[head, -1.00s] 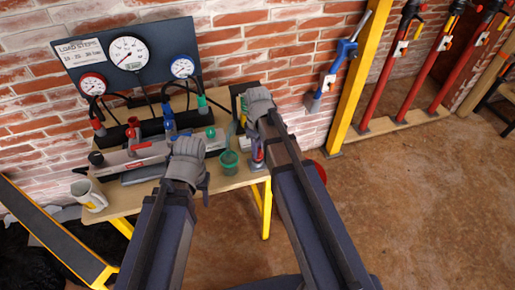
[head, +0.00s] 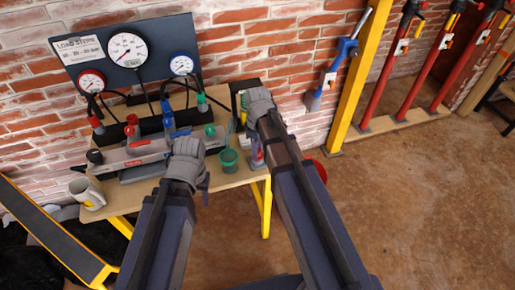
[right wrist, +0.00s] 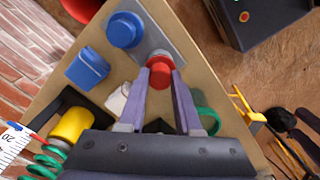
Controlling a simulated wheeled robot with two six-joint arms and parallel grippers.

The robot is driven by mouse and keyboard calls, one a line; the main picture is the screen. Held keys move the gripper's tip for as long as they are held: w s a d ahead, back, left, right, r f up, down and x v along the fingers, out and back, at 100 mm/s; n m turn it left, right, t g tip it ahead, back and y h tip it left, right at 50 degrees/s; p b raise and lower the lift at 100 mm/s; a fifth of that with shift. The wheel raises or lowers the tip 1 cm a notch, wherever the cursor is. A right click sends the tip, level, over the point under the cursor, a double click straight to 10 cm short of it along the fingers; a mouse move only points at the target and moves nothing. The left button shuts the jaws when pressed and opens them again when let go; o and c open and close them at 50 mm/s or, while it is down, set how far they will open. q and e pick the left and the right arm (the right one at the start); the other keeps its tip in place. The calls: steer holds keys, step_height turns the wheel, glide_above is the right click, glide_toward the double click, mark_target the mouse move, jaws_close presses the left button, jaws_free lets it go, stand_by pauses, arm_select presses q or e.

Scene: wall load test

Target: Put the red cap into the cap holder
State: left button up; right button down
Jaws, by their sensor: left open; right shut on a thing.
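In the right wrist view, the red cap (right wrist: 160,69) is held between the tips of my right gripper (right wrist: 161,72). It is over the near end of a grey plate, which looks like the cap holder (right wrist: 158,38). A blue cap (right wrist: 124,30) sits at the plate's other end. I cannot tell whether the red cap touches the plate. In the head view, my right gripper (head: 257,148) is low at the table's right end, mostly hidden by its own wrist. My left gripper (head: 187,165) is open above the table's front edge, its fingertips mostly hidden.
A green cup (head: 228,161) stands between my grippers. A blue block (right wrist: 87,67) and a yellow cylinder (right wrist: 72,125) are near the plate. A gauge panel (head: 147,57) stands at the back. A white mug (head: 88,194) is at the table's left end.

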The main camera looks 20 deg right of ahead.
steer(key=shift+f, duration=0.3)
stand_by(0.5)
steer(key=shift+c, duration=0.2)
jaws_free()
stand_by(0.5)
steer(key=shift+r, duration=0.15)
step_height(320, 180, up, 8)
steer(key=p, duration=0.7)
steer(key=shift+p, duration=0.4)
stand_by(0.3)
